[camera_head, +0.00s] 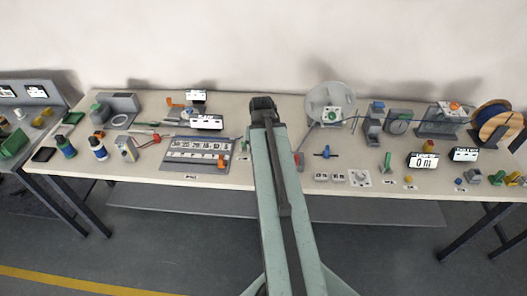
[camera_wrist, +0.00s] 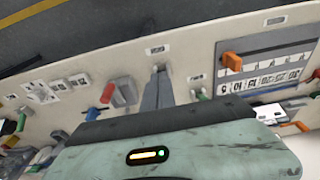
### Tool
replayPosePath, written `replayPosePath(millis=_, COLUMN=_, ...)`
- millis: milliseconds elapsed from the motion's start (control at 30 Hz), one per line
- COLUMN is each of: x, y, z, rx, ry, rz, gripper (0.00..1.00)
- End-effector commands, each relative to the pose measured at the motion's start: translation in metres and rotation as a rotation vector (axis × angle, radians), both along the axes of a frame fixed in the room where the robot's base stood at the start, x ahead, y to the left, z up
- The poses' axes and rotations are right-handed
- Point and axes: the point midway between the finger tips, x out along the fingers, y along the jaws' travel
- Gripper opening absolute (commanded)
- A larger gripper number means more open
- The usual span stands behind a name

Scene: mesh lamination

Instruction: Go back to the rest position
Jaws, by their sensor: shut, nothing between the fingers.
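My arm reaches out over the long workbench (camera_head: 230,176), and my gripper (camera_head: 263,102) shows at its far end in the head view. In the wrist view my gripper (camera_wrist: 158,72) is a narrow grey shape with its fingers together and nothing held. It points toward a small label near the bench's edge. A red and grey block (camera_wrist: 121,91) is beside it on the left. A grey panel with numbered tiles (camera_wrist: 268,62) is on its right. The surface directly under my gripper is hidden in the head view.
The numbered panel (camera_head: 198,154) lies left of my arm. Two bottles (camera_head: 98,148) stand farther left. A round disc fixture (camera_head: 330,103) and an orange spool (camera_head: 494,122) stand on the right. A second bench (camera_head: 12,120) is at far left. Grey floor lies in front.

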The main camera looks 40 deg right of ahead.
Motion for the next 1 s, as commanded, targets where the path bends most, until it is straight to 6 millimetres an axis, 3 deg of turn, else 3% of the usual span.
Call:
replayPosePath(millis=267, x=0.000, y=0.000, z=0.000, rx=0.000, ry=0.000, rz=0.000, gripper=0.00)
replayPosePath(millis=367, x=0.010, y=0.013, z=-0.004, rx=0.000, ry=-0.001, rz=0.029, gripper=0.00)
replayPosePath(millis=467, x=0.040, y=0.058, z=-0.015, rx=0.001, ry=-0.001, rz=0.127, gripper=0.00)
replayPosePath(millis=600, x=0.087, y=0.167, z=-0.034, rx=0.006, ry=0.006, rz=0.341, gripper=0.00)
replayPosePath(millis=700, x=0.101, y=0.246, z=-0.046, rx=0.017, ry=0.030, rz=0.504, gripper=0.00)
replayPosePath(millis=800, x=0.101, y=0.308, z=-0.054, rx=0.026, ry=0.060, rz=0.649, gripper=0.00)
replayPosePath(millis=900, x=0.093, y=0.346, z=-0.058, rx=0.035, ry=0.093, rz=0.758, gripper=0.00)
replayPosePath(millis=1000, x=0.081, y=0.351, z=-0.056, rx=0.053, ry=0.142, rz=0.835, gripper=0.00)
